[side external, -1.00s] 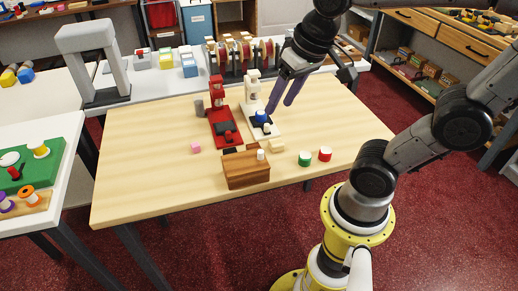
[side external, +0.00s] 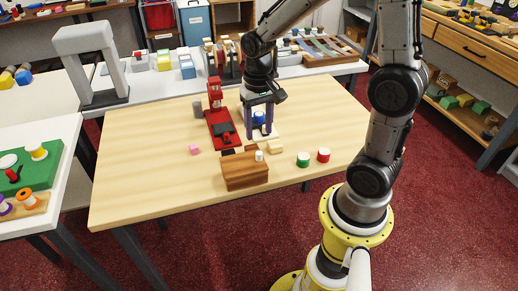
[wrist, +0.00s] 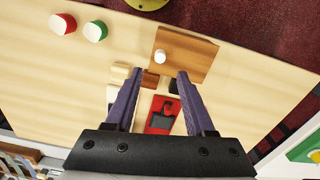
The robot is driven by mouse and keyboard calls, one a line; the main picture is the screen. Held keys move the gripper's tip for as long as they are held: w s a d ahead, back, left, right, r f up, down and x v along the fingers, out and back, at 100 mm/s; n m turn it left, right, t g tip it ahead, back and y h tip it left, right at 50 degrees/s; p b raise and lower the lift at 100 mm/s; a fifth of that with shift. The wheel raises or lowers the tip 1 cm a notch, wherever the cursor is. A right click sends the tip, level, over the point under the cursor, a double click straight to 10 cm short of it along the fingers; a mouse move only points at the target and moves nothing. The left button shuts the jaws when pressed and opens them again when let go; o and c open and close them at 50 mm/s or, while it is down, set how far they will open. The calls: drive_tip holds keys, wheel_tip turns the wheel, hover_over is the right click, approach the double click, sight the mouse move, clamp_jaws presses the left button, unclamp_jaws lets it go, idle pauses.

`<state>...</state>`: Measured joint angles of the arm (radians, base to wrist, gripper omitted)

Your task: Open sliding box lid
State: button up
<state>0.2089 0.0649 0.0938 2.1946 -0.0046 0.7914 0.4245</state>
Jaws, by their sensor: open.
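The wooden box (side external: 245,171) sits on the pale table, with a small white knob (side external: 259,156) on top near its right end. In the wrist view the box (wrist: 192,52) lies beyond my fingertips, and the white knob (wrist: 160,56) shows near its left edge, roughly in line with the gap between the fingers. My gripper (side external: 260,134) is open and empty, fingers pointing down, behind the box above the white stand. Its two purple fingers also show in the wrist view (wrist: 160,74). The lid's edges cannot be made out clearly.
A red stand (side external: 221,130) is left of my gripper and a white stand (side external: 268,137) is below it. A pink block (side external: 194,149), a beige block (side external: 275,147), a green cylinder (side external: 303,159) and a red cylinder (side external: 323,155) lie around the box. The table's left side (side external: 140,165) is clear.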

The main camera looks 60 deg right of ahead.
sight(259, 153)
wheel_tip(259, 153, down, 8)
drive_tip(key=shift+r, duration=0.1)
idle(0.4)
clamp_jaws()
idle(1.2)
